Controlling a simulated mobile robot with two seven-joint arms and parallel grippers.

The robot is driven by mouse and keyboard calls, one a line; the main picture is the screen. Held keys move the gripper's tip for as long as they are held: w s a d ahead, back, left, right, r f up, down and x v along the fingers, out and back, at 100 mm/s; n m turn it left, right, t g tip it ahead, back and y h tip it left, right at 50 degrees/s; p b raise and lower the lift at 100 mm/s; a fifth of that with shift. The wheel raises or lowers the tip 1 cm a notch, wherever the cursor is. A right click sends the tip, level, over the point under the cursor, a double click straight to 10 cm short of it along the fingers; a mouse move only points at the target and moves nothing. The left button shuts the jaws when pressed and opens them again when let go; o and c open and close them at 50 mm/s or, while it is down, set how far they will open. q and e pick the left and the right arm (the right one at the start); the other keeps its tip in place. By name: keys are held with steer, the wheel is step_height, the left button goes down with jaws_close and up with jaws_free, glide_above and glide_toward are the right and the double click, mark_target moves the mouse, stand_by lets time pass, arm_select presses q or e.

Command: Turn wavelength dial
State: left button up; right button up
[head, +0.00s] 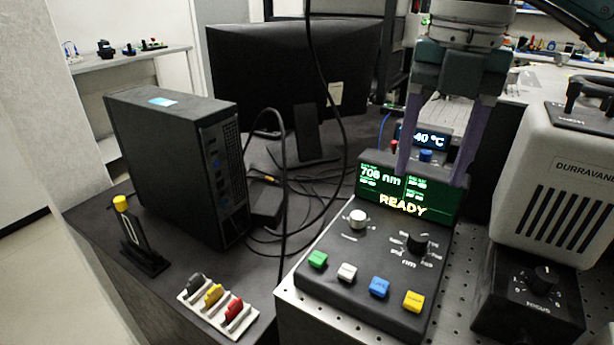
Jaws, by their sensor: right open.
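The spectrometer control panel (368,262) is a dark sloped box with a lit green display (388,184) reading what looks like "700 nm" and "READY". The wavelength dial (419,243) is a black knob at the panel's right side, with "nm" marked below it. My right gripper (431,178) comes down from the top, its two purple fingers apart and nothing between them. Its fingertips appear above the dial in the picture, over the display's upper part, and are apart from the dial. My left gripper is not in view.
A silver knob (358,219) sits left of the dial. Green, white, blue and yellow buttons (413,301) line the panel's front. A white lamp housing (557,185) and black focus box (535,300) stand at right. A black computer (175,160), monitor (290,80) and loose cables are at left.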

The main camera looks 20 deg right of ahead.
mark_target(419, 235)
steer(key=f, duration=1)
steer(key=shift+s+d, duration=0.25)
steer(key=shift+d, duration=0.1)
jaws_close()
